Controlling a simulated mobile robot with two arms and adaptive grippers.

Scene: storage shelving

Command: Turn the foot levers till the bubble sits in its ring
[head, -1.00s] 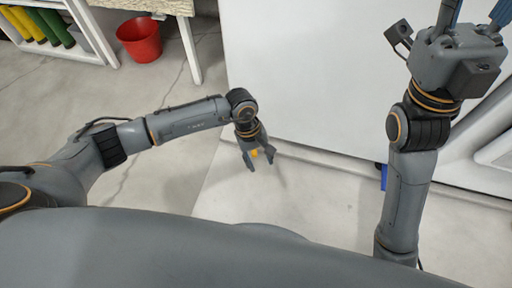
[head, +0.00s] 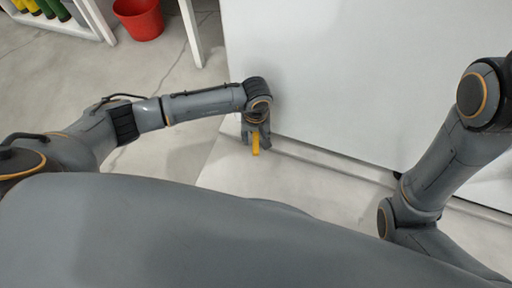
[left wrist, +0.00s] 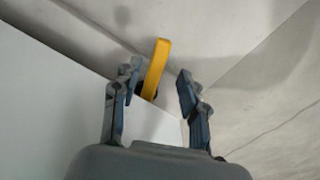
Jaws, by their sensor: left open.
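A yellow foot lever (head: 255,144) sticks out low at the left end of the large white cabinet (head: 330,75), close to the floor. My left gripper (head: 256,137) is right above it, pointing down. In the left wrist view the yellow lever (left wrist: 156,68) stands between the two open fingers of my left gripper (left wrist: 158,84), nearer the left finger. I cannot tell whether that finger touches it. My right arm shows at the right of the head view, but its gripper is out of view. No bubble or ring is visible.
A red bucket (head: 139,18) stands on the floor at the back left, next to a white table leg (head: 191,35). A white shelf (head: 75,30) with green and yellow items is at the far left. The floor before the cabinet is clear.

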